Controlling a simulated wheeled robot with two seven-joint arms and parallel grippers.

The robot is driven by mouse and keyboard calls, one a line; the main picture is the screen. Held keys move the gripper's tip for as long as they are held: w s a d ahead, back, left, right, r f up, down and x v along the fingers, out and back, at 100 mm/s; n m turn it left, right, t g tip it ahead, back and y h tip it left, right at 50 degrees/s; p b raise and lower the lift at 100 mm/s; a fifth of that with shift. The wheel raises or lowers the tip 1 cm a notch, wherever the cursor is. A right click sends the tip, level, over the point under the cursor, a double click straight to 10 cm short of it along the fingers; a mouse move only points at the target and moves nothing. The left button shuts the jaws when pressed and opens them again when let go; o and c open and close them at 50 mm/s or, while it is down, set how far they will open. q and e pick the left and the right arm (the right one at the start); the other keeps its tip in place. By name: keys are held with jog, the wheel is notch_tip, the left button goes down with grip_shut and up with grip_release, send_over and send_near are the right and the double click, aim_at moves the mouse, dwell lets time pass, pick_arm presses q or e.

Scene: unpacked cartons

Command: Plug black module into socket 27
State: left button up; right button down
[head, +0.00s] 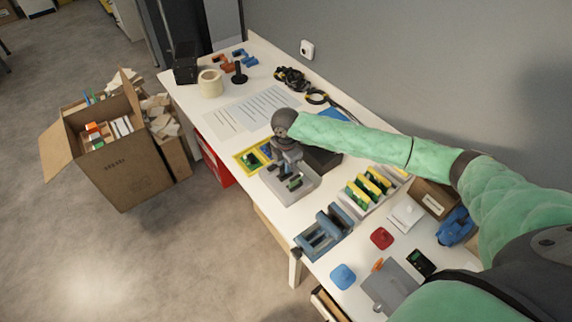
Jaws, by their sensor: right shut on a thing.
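The inside of the box is partly hidden by the gripper, and the socket numbers are too small to read. I cannot tell whether the module touches a socket. My left gripper is not in view.
A yellow-framed tray (246,162) lies left of the box, and a black block (322,158) behind it. A rack of yellow-green cards (366,188) and a blue-grey vise-like fixture (324,234) stand to the right. White sheets (262,108) lie farther back. A carton (115,160) stands on the floor.

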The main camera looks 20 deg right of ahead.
jog(key=shift+p, duration=0.45)
dwell(0.3)
jog(key=shift+f, duration=0.45)
dwell(0.7)
jog(key=shift+p, duration=0.6)
dwell(0.3)
jog(key=shift+f, duration=0.2)
dwell(0.6)
jog(key=c, duration=1.5)
grip_release()
jog(key=shift+o, duration=0.2)
